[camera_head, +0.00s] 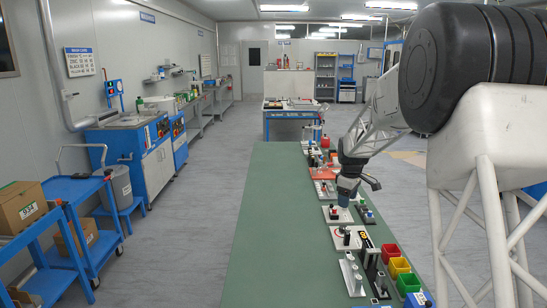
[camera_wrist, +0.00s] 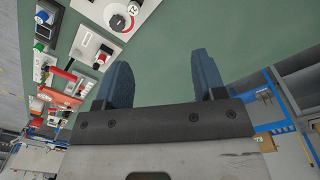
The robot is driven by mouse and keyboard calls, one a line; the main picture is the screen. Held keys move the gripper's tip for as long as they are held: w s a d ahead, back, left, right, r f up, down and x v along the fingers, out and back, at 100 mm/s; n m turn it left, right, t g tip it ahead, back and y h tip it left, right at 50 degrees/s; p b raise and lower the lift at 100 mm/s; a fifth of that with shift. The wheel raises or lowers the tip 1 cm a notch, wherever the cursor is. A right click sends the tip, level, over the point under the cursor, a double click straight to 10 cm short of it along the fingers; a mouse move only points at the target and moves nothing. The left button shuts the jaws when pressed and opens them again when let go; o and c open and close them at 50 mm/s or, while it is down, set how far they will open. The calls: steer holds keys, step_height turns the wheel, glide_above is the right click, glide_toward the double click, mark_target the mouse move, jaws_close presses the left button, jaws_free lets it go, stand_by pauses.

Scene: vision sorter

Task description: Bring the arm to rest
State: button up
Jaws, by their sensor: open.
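My gripper (camera_head: 344,200) is at the end of my arm, above the right side of the long green table (camera_head: 270,215) in the head view. In the wrist view its two blue fingers (camera_wrist: 162,80) stand wide apart with only bare green surface showing between them. The gripper is open and empty. In the head view it hangs over or close to a white plate (camera_head: 330,215); I cannot tell how large the gap is.
White plates with small parts line the table's right side. Red, yellow and green bins (camera_head: 399,267) stand at the near right. The table's left half is clear. A blue cart (camera_head: 65,235) with boxes stands at the left.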

steer(key=s+a+r+m, duration=0.2)
steer(key=s+r, duration=0.2)
steer(key=s, duration=0.5)
steer(key=s+a+r+m+t, duration=0.15)
steer(key=s+r, duration=0.25)
steer(key=s, duration=0.6)
steer(key=s+a+r+m+g, duration=0.15)
steer(key=s+r, duration=0.25)
steer(key=s, duration=0.5)
steer(key=s+a+f+m, duration=0.1)
steer(key=s+m, duration=0.1)
steer(key=s, duration=0.7)
steer(key=s+a+f+m+t, duration=0.1)
steer(key=s+m, duration=0.1)
steer(key=s, duration=0.7)
steer(key=s+a+f+m+t, duration=0.1)
steer(key=s+f, duration=0.1)
steer(key=s, duration=0.7)
steer(key=shift+s+m, duration=0.2)
steer(key=shift+m, duration=0.2)
steer(key=shift+f, duration=0.1)
